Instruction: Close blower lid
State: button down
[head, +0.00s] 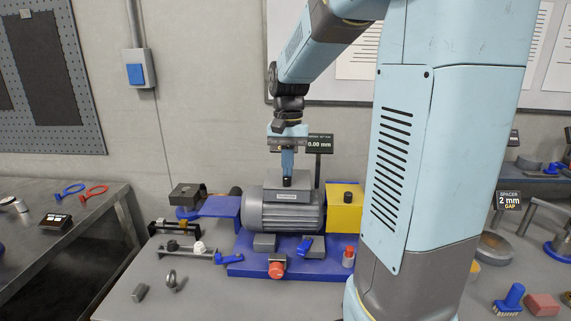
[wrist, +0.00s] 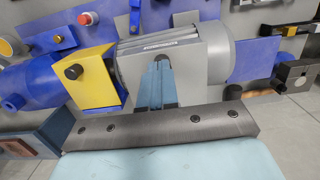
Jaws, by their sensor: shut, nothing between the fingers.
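The blower (head: 285,210) is a finned grey cylinder on a blue base plate (head: 240,268) on the workbench. A grey box-like cover (head: 270,183) sits on its top and looks down in place. I cannot tell for sure whether this cover is the lid. My gripper (head: 287,183) points down at the cover, with its blue fingers shut and empty. In the wrist view the fingertips (wrist: 158,68) overlap the cover (wrist: 195,60). I cannot tell whether they touch it. The fingers hide part of the cover.
A yellow block (head: 344,207) stands right of the blower, and a blue plate (head: 218,207) juts out left. A display (head: 320,143) reading 0.00 mm stands just behind. A red knob (head: 277,268) and small clamps sit in front.

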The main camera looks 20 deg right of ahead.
notch_tip(320, 180, up, 14)
jog(key=s+a+f+n+t, duration=0.2)
jog(key=s+f+t, duration=0.1)
jog(key=s, duration=0.5)
jog(key=s+a+f+n+t, duration=0.2)
jog(key=s+f, duration=0.4)
jog(key=s, duration=0.3)
jog(key=shift+s+f+n+t+h, duration=0.2)
jog(key=shift+f+n+t+h, duration=0.1)
jog(key=shift+n+t, duration=0.45)
